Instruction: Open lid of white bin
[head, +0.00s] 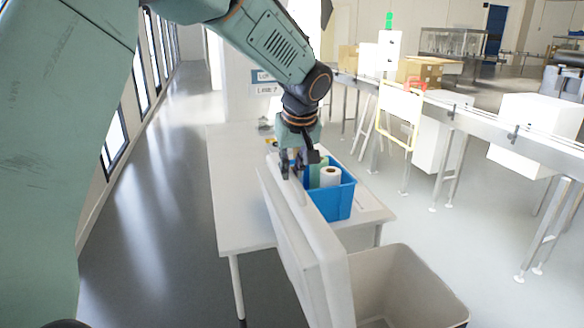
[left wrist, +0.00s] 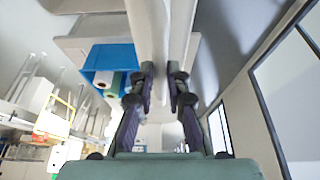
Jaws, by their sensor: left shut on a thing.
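The white bin (head: 415,270) stands at the lower right of the head view, with its inside showing. Its white lid (head: 300,235) stands raised on the bin's left side, steeply tilted, beside the table. My left gripper (head: 291,177) is shut on the lid's upper edge. In the left wrist view the fingers of my left gripper (left wrist: 160,85) lie on either side of the lid (left wrist: 160,30). My right gripper is not in view.
A white table (head: 232,190) stands behind the lid. A blue crate (head: 333,205) on it holds rolls, one of them white (head: 330,176). A conveyor (head: 460,110) with boxes runs along the right. The floor (head: 150,220) on the left is clear.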

